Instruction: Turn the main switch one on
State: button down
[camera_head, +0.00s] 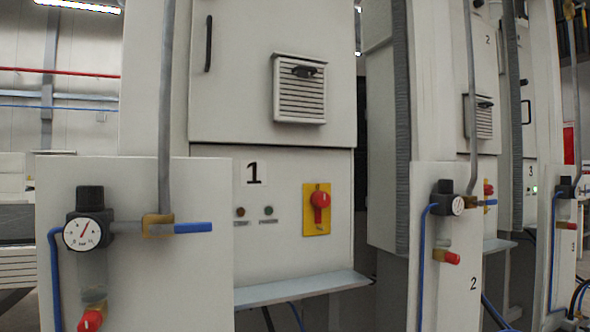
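The main switch of cabinet 1 is a red rotary knob (320,200) on a yellow plate (311,228). It sits on the light grey lower panel, right of the black number "1" (254,173). The knob's grip looks roughly upright; the markings on the plate are too small to read. Two small indicator lights, one reddish (240,212) and one greenish (268,210), sit left of the switch. I cannot tell whether they are lit. My gripper is not in this view.
A panel with a pressure gauge (87,234), a blue-handled valve (192,228) and a vertical pipe (167,100) stands in front at left. A grey ledge (300,288) juts out below the switch. Cabinets 2 and 3 stand at right, with another gauge panel (440,290).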

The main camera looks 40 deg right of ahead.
aim_at(320, 200)
jog(key=k+l, duration=0.1)
jog(key=l, duration=0.25)
jog(key=k+l, duration=0.15)
jog(key=l, duration=0.2)
jog(key=k+l, duration=0.1)
jog(key=l, duration=0.2)
jog(key=k+l, duration=0.15)
jog(key=l, duration=0.2)
